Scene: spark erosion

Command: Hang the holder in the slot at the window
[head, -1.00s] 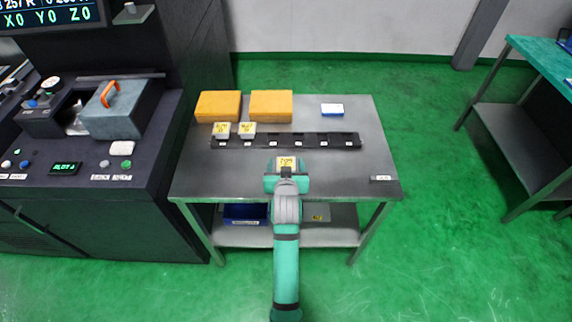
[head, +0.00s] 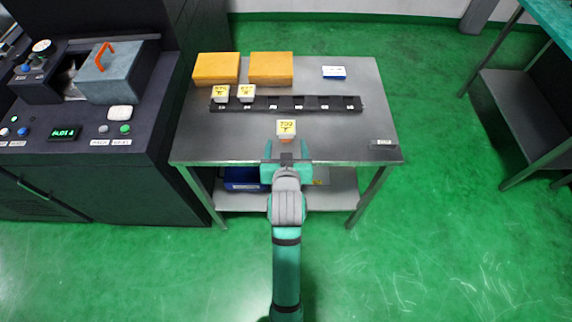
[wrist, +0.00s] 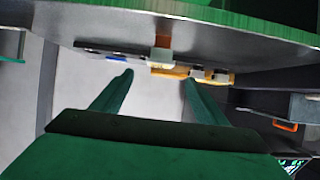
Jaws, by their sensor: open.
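A pale holder (head: 286,127) with a yellow label and an orange lower part is on the table, in front of the dark slotted rack (head: 330,104). Its label looks like 700, but is small. My gripper (head: 286,150) is open and empty, on the near side of the holder, with a small gap between them. In the wrist view, which looks upside down, the holder (wrist: 162,43) shows beyond and between the two finger tips (wrist: 160,77). A small green-lit window (head: 65,133) on the machine at left seems to read SLOT 4.
Two similar holders (head: 221,93) (head: 247,92) hang at the rack's left end; its other slots look empty. Two yellow boxes (head: 217,68) (head: 271,68) and a small blue-white box (head: 334,72) lie behind.

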